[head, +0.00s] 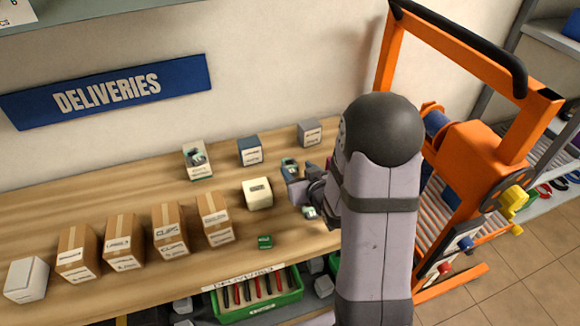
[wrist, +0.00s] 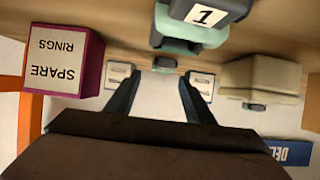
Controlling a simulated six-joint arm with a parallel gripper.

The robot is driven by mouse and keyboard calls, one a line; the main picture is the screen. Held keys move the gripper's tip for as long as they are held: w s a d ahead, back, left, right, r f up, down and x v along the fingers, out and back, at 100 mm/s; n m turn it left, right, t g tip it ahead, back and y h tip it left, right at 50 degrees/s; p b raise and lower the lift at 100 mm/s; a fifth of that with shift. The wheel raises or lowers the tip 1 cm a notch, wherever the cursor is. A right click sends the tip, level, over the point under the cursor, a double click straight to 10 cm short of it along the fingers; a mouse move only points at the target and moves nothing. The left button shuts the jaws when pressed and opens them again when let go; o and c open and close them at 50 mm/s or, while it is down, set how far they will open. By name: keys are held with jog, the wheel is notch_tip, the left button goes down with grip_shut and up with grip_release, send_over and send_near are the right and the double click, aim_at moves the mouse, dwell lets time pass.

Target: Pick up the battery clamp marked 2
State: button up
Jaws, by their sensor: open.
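A small green piece (wrist: 165,63) shows farther off, between my fingertips. In the head view a teal clamp (head: 290,166) stands beyond my gripper (head: 302,191), and another pale-green clamp (head: 309,212) is just in front of it. Their marks are too small to read there. My gripper (wrist: 160,82) is open and empty, with its two fingers apart.
A purple SPARE RINGS box (wrist: 62,62) and a cream box (wrist: 262,78) flank my gripper on the bench. A dark green item (head: 265,242) lies near the bench front (head: 180,270). Several cartons stand left; an orange trolley (head: 480,150) stands right.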

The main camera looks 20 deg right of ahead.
aim_at(289, 162)
jog(key=shift+p+x, duration=0.45)
jog(key=shift+x, duration=1.75)
jog(key=shift+s+f, duration=0.1)
jog(key=shift+f, duration=0.05)
jog(key=shift+c, duration=0.7)
jog(key=c, duration=0.9)
